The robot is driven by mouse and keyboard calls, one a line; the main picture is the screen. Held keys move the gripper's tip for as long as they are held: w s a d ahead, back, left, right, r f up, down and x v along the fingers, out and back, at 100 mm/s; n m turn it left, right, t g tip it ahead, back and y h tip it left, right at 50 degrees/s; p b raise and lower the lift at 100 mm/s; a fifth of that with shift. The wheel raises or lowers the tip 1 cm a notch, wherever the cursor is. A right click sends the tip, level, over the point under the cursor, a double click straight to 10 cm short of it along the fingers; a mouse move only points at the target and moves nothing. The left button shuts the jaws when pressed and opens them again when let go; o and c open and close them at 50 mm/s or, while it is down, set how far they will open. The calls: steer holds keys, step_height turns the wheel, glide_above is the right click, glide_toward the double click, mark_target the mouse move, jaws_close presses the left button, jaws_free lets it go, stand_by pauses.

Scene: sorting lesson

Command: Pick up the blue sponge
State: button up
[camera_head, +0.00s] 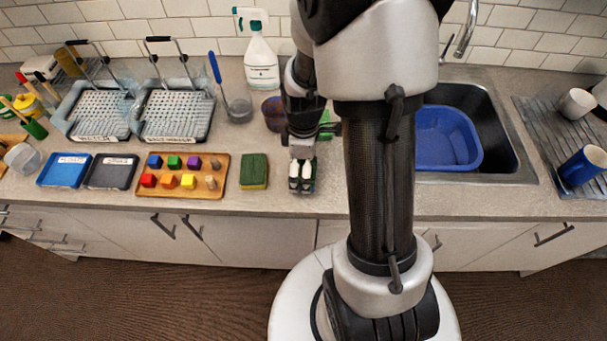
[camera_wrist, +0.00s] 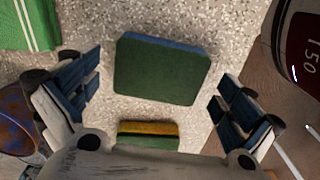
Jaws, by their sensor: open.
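The blue sponge (camera_wrist: 160,72) lies flat on the speckled counter, with a dark green face up and a blue edge on its far side in the wrist view. My gripper (camera_wrist: 160,92) is open above it, one finger to each side, with counter visible between the sponge and each finger. In the head view my gripper (camera_head: 302,178) points down near the counter's front edge and hides nearly all of this sponge. A second sponge (camera_head: 254,171), green with a yellow layer, lies to its left. It also shows at the bottom of the wrist view (camera_wrist: 148,129), partly hidden by my gripper.
A wooden tray (camera_head: 225,188) of coloured blocks lies left of the second sponge. A green cloth (camera_wrist: 24,24) and a purplish bowl (camera_wrist: 18,118) are behind. A spray bottle (camera_head: 261,64) stands by the wall. The sink with a blue basin (camera_head: 447,137) is right. The counter's front edge is close.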

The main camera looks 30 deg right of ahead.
steer(key=shift+f, duration=0.55)
steer(key=shift+c, duration=0.4)
steer(key=c, duration=0.6)
steer(key=shift+c, duration=0.2)
steer(key=shift+r, duration=0.15)
step_height(320, 180, up, 20)
steer(key=p, duration=0.6)
steer(key=w+a+f+m+b, duration=0.1)
steer(key=w+a+f+m, duration=0.1)
steer(key=a+f+m, duration=0.1)
steer(key=w+a+f+m, duration=0.2)
steer(key=a+f+m, duration=0.1)
steer(key=a+f, duration=0.1)
steer(key=w+a+f+m+b, duration=0.1)
steer(key=w+a+f+m, duration=0.1)
steer(key=a+f+m, duration=0.1)
steer(key=shift+a+f+m+b, duration=0.2)
steer(key=shift+f+m, duration=0.1)
steer(key=shift+f, duration=0.3)
steer(key=shift+a+f+m+b, duration=0.1)
steer(key=shift+a+f+m, duration=0.15)
steer(key=shift+f, duration=0.35)
